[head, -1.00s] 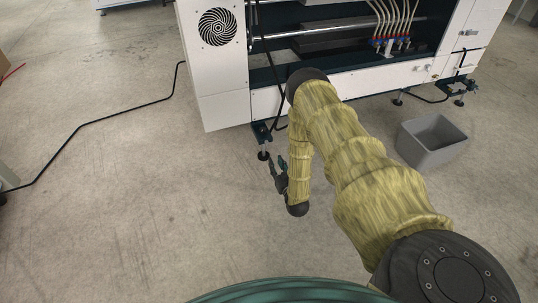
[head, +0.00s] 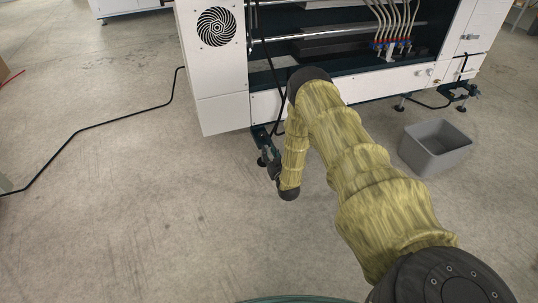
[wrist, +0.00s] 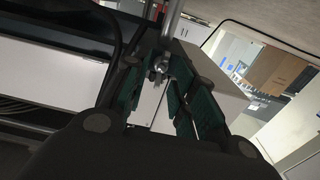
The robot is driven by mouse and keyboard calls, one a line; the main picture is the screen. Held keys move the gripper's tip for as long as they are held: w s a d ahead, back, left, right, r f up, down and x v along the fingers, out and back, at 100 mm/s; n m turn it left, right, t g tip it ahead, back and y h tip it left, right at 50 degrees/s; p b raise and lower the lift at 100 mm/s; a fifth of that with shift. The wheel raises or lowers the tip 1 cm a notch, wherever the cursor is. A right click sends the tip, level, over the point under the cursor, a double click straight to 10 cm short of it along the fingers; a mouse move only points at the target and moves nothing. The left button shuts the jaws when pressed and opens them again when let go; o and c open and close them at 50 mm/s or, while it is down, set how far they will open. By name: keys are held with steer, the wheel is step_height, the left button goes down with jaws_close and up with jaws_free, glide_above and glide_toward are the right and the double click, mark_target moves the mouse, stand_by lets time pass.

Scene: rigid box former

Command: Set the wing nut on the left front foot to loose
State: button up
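The left front foot (head: 262,158) stands under the white machine's left corner in the head view, partly hidden by my gripper. In the wrist view its metal rod (wrist: 172,18) comes down from the top, with the small metallic wing nut (wrist: 157,70) around it. My gripper (wrist: 160,92) is open, with one teal-padded finger on each side of the wing nut. A gap shows beside the nut, and I cannot tell whether either pad touches it. In the head view my gripper (head: 274,169) is small and dark beside the foot.
The white machine (head: 222,112) rises just behind the foot. A black cable (head: 120,118) runs over the floor at the left, and another hangs down the machine's front. A grey bin (head: 432,150) stands at the right. The floor in front is clear.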

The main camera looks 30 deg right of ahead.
steer(key=shift+w, duration=0.25)
jaws_close()
steer(key=shift+r+n+p, duration=0.1)
steer(key=shift+n+p, duration=0.2)
steer(key=n+p, duration=0.1)
steer(key=n, duration=0.5)
steer(key=n+p, duration=0.2)
steer(key=n, duration=0.4)
steer(key=n+p, duration=0.2)
steer(key=n, duration=0.4)
steer(key=shift+a+f, duration=0.25)
steer(key=shift+f, duration=0.15)
steer(key=shift+n, duration=0.4)
